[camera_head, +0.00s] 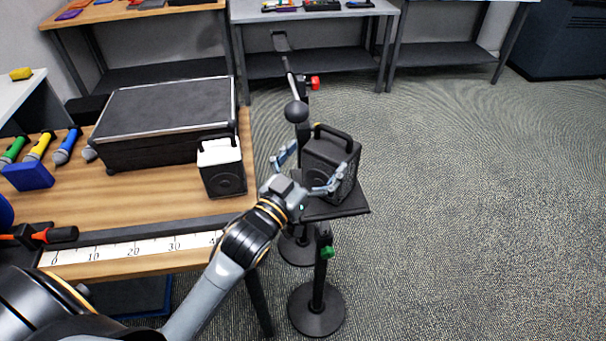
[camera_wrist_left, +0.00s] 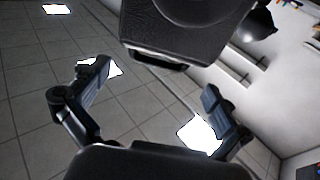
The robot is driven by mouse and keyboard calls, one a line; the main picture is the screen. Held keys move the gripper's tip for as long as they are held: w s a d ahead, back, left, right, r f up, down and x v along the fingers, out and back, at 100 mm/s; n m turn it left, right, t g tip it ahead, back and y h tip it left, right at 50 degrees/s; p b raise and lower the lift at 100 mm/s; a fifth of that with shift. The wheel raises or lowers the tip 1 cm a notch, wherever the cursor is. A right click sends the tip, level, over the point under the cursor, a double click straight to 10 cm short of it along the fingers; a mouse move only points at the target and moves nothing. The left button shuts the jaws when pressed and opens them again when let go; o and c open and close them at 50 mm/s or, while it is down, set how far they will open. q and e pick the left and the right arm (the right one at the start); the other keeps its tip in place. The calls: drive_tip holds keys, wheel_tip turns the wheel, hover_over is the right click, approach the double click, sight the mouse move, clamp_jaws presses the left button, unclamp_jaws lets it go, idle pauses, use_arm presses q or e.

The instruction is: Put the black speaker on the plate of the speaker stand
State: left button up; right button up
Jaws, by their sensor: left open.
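The black speaker (camera_head: 322,160) with a top handle stands upright on the flat plate (camera_head: 352,208) of the speaker stand (camera_head: 318,300). My left gripper (camera_head: 317,161) is open at the speaker's near side, one finger to its left and the other in front of its lower right part. In the left wrist view, the speaker (camera_wrist_left: 190,22) fills the top middle, beyond the spread fingers of my left gripper (camera_wrist_left: 155,78). Nothing shows between those fingers, and the speaker looks clear of them there. Contact cannot be told in the head view. My right gripper is out of view.
A microphone stand with a round black head (camera_head: 296,111) rises just behind the speaker. The carpet (camera_head: 480,200) to the right is clear.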

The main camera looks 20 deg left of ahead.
use_arm(q)
drive_tip(key=shift+b+v, duration=0.35)
drive_tip(key=shift+v, duration=2.4)
drive_tip(key=shift+g+y, duration=0.3)
drive_tip(key=shift+g, duration=0.5)
drive_tip(key=f, duration=0.2)
drive_tip(key=w+f, duration=0.1)
drive_tip(key=f, duration=0.5)
drive_tip(key=shift+w+f, duration=0.2)
drive_tip(key=shift+w, duration=0.1)
drive_tip(key=s+f+g+y, duration=0.1)
drive_tip(key=s+f+g, duration=0.2)
drive_tip(key=f, duration=0.8)
drive_tip(key=s+f+g, duration=0.2)
drive_tip(key=f, duration=0.9)
drive_tip(key=s+f+g+y, duration=0.1)
drive_tip(key=s+f+g, duration=0.2)
drive_tip(key=f, duration=0.8)
drive_tip(key=s+a+f+g, duration=0.2)
drive_tip(key=s+f+g, duration=0.3)
drive_tip(key=s+f, duration=1.1)
drive_tip(key=s+a+f+g, duration=0.1)
drive_tip(key=s+f+g, duration=0.1)
drive_tip(key=s, duration=0.6)
drive_tip(key=s+a+f+g+y, duration=0.1)
drive_tip(key=s+f, duration=0.4)
drive_tip(key=s, duration=0.3)
drive_tip(key=shift+s+g, duration=0.4)
drive_tip(key=shift+a, duration=0.1)
